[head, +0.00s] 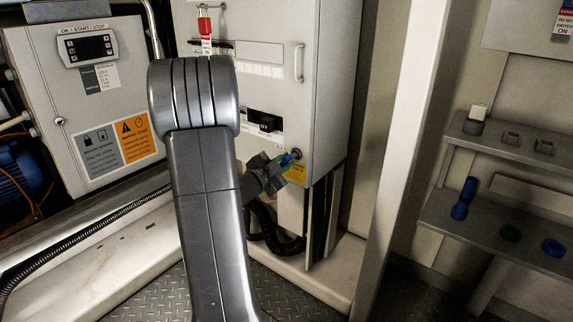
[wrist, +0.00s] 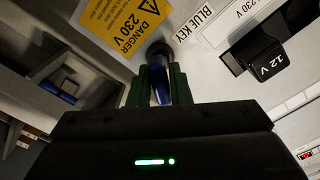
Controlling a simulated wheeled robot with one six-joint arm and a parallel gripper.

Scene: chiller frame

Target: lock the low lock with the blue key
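The low lock is a dark round cylinder on the lower right of the grey cabinet front in the head view (head: 297,153) and straight ahead in the wrist view (wrist: 159,49). A "BLUE KEY" label (wrist: 194,27) is beside it. The blue key (wrist: 158,82) is between my gripper's green fingers (wrist: 157,90), with its far end at the lock. How deep it sits in the lock is hidden. In the head view my gripper (head: 285,161) is at the lock, partly hidden behind my arm, with a bit of blue showing.
A yellow danger label (wrist: 122,22) and a black 12 V switch (wrist: 262,56) flank the lock. A red padlock (head: 205,26) hangs higher on the cabinet. On the right, a shelf holds a blue cylinder (head: 462,203), a green ring (head: 510,233) and a blue ring (head: 553,247). A white post (head: 400,150) stands between.

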